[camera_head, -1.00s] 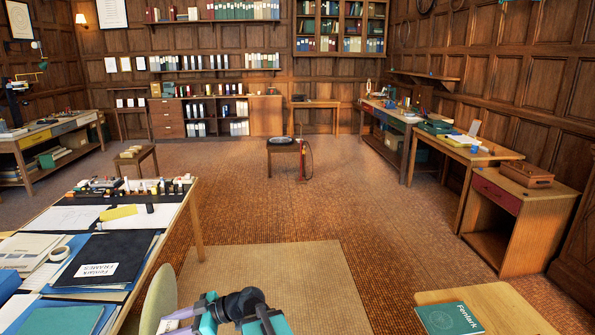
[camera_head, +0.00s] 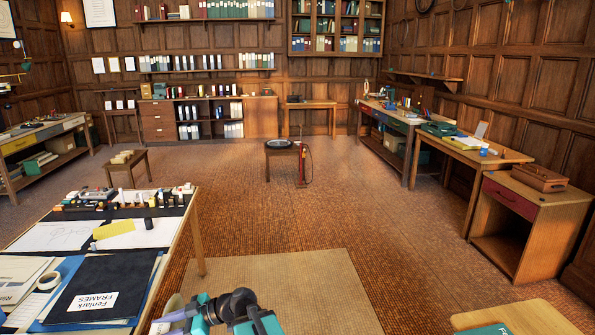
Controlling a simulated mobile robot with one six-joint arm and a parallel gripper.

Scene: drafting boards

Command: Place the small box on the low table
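I cannot single out the small box for certain. A brown box-like case (camera_head: 538,178) lies on the wooden cabinet at the right. Another low table (camera_head: 268,151), with a dark round thing on top, stands mid-floor. A third pale wooden top (camera_head: 530,318) shows at the bottom right edge. My teal and black arm is folded at the bottom edge. Its gripper fingers cannot be made out, and no held thing shows.
A cluttered drafting desk (camera_head: 184,212) fills the near left. A beige mat (camera_head: 290,285) lies on the floor ahead. Workbenches and a drawer cabinet (camera_head: 515,228) line the right wall. A red upright thing (camera_head: 302,165) stands beside the mid-floor table. The middle floor is open.

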